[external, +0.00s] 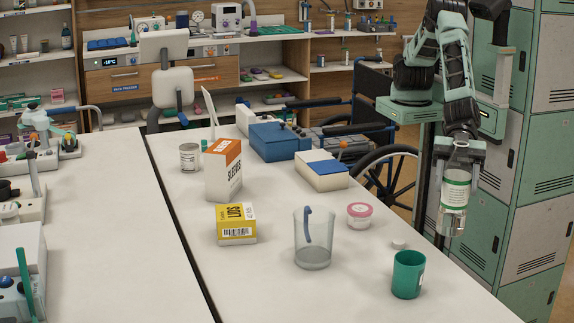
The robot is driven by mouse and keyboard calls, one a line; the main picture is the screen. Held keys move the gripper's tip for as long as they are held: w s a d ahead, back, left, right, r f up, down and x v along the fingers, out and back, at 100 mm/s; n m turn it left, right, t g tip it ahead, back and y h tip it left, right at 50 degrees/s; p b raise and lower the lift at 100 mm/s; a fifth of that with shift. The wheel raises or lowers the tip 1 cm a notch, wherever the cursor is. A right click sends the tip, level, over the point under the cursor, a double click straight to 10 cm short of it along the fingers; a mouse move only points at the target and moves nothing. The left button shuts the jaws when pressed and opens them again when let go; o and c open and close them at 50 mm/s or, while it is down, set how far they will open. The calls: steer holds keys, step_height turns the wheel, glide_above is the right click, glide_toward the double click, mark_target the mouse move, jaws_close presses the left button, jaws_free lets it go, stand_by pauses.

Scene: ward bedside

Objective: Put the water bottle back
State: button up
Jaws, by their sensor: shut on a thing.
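The water bottle (453,197) is clear with a white and green label and hangs upright below my gripper (458,160). My gripper is shut on the bottle's upper part, which the fingers partly hide. The bottle is at the right, around the right edge of the white table (370,284); its base shows nothing touching it, though I cannot tell its exact height. A green cup (408,275) stands on the table to the left of and below the bottle in the picture. A small white cap-like disc (399,243) lies near it.
A clear jug (313,240), pink-lidded tub (359,214), yellow box (236,223), orange-white box (223,170) and can (190,157) stand on the table. Blue-white boxes (320,175) are behind. A wheelchair (372,110) and green lockers (528,150) stand beyond the table's right side.

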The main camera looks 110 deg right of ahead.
steer(key=w+d+r+m+t+h+p, duration=0.1)
steer(key=w+d+m+t+h, duration=0.6)
steer(key=w+d, duration=1.25)
steer(key=d+f+m+g+h+p, duration=0.15)
steer(key=d+m+g+h, duration=0.8)
steer(key=d, duration=2.05)
step_height(320, 180, down, 14)
steer(key=m+t+h+p, duration=0.2)
steer(key=t+h, duration=0.1)
steer(key=shift+s+f+m, duration=0.25)
steer(key=shift+s+m, duration=0.1)
steer(key=shift+s, duration=0.1)
steer(key=shift+a+f+t, duration=0.1)
steer(key=shift+f+t, duration=0.05)
steer(key=shift+t, duration=0.1)
steer(key=o, duration=1.2)
steer(key=shift+c, duration=0.2)
